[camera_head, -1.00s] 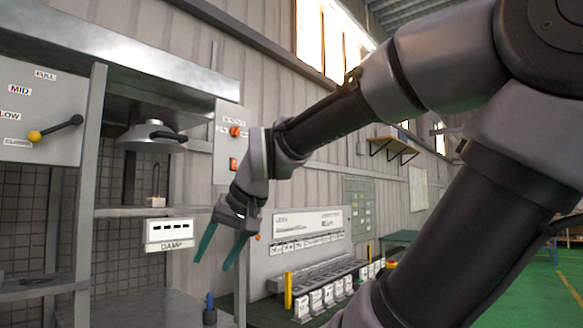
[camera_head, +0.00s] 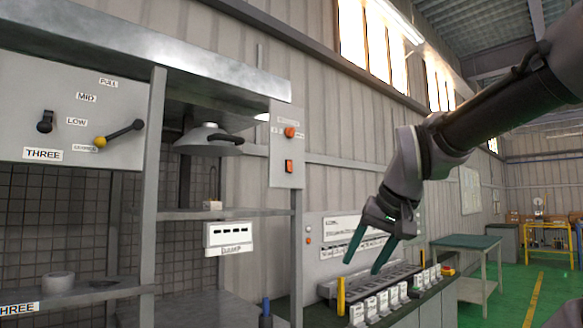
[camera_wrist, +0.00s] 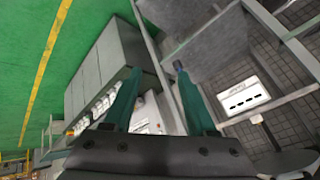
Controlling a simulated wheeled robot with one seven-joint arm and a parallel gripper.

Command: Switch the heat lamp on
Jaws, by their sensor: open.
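A grey dome-shaped lamp (camera_head: 208,138) with a dark handle hangs under the metal hood. To its right, a grey control panel (camera_head: 285,178) carries an orange knob (camera_head: 290,132) and a red-orange switch (camera_head: 289,166). The small lettering beside the knob is too blurred to read. My gripper (camera_head: 361,267) is open and empty, with its green fingers pointing down, to the right of and below the panel in the picture. The wrist view also shows the open fingers (camera_wrist: 158,70), with nothing between them. The panel's controls cannot be made out there.
At left, a panel (camera_head: 60,110) has a yellow-knobbed lever (camera_head: 118,134) and labels. A white DAMP box (camera_head: 229,238) hangs from the shelf edge. A bench (camera_head: 410,310) with a row of white-labelled switches stands below my gripper.

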